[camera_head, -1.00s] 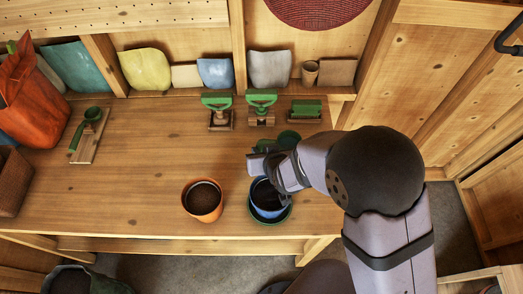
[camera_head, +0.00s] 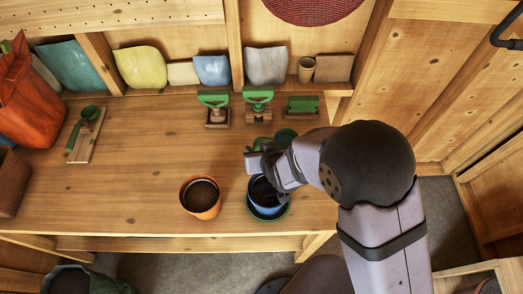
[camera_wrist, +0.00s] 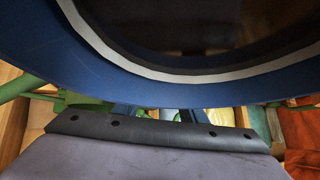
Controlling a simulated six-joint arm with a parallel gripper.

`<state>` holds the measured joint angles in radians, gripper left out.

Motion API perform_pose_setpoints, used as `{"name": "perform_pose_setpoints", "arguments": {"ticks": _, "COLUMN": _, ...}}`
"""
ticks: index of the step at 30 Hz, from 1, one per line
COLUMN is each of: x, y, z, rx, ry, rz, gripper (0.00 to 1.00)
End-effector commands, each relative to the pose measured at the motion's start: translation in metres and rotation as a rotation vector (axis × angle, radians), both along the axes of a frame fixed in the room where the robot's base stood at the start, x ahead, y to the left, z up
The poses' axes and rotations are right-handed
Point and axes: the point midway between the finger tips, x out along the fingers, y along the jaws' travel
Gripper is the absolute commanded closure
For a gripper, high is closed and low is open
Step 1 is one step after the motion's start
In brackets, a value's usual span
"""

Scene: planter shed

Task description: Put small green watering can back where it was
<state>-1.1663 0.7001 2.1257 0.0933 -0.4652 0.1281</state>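A small green watering can (camera_head: 286,134) stands or hangs just behind my wrist in the head view, at the back right of the bench. Its lower part is hidden by my arm. My gripper (camera_head: 284,184) points down by the far right rim of a blue pot (camera_head: 256,199) of dark soil. This pot sits on a green saucer (camera_head: 264,220). In the wrist view the pot's blue rim (camera_wrist: 170,88) fills the top and hides my fingertips. Green parts show below the rim at the left. Whether my fingers hold anything is hidden.
An orange pot (camera_head: 201,203) of soil stands left of the blue pot. Two green-handled tools (camera_head: 258,97) and a green block (camera_head: 303,101) stand along the back. A green hand tool (camera_head: 85,117) lies on a board at left. The bench's left middle is clear.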

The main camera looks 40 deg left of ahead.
Motion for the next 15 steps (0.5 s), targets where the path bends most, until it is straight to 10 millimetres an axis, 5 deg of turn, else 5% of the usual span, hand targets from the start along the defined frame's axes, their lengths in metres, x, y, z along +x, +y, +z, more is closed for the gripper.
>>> {"name": "perform_pose_setpoints", "arguments": {"ticks": 15, "x": -0.014, "y": -0.027, "z": 0.033, "rx": 0.003, "ry": -0.001, "rz": 0.000, "gripper": 0.62}}
